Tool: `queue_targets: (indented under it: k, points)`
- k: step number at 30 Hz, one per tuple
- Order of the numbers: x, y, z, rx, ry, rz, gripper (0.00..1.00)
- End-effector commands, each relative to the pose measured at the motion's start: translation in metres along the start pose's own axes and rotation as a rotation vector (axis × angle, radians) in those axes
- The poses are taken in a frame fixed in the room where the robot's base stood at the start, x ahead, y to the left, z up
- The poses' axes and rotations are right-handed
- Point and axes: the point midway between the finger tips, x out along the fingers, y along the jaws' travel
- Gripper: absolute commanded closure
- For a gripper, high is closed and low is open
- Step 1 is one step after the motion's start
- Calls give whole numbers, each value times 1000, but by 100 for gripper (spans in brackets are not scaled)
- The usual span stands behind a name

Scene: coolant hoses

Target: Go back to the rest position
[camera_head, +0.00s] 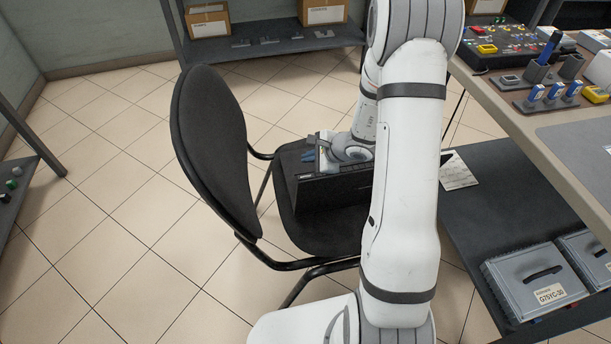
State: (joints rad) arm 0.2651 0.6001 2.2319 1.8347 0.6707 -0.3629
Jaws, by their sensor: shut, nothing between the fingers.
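My white arm reaches down through the middle of the view, over a black chair (212,140). My gripper (312,152) is at the far end of the arm, low above the chair seat. It is small in the picture and partly hidden, and it looks shut with nothing held. A black box-like thing (332,192) with a small pale label is on the seat, just in front of my gripper. I cannot tell whether my gripper touches it. My arm hides its right end.
A workbench (545,150) with a control panel (505,42) and blue-topped parts (553,92) stands at right. Grey lidded cases (540,280) sit on its lower shelf (475,225). A rack with cardboard boxes (207,20) is at the back. The tiled floor at left is clear.

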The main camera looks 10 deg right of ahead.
Motion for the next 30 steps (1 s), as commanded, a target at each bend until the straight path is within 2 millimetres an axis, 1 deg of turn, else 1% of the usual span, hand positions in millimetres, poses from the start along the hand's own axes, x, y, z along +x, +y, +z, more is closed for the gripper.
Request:
queue_targets:
  k: [11,14,17,18,20,21,23,24,26,27,29,30]
  points:
    - [-1,0,1,-2,-1,0,100]
    - [-11,-6,13,-35,-13,6,100]
    - [-35,-16,44,-121,-46,29,100]
    - [-48,-21,60,-172,-63,42,100]
    - [-71,-26,87,-260,-92,68,100]
    - [-87,-29,105,-321,-109,89,100]
    - [-110,-30,130,-413,-132,121,100]
    - [-126,-31,145,-474,-145,143,100]
    - [-149,-30,166,-564,-161,178,100]
    - [-165,-29,179,-625,-168,202,100]
    - [-189,-27,196,-714,-176,239,100]
    - [-205,-25,207,-774,-179,265,100]
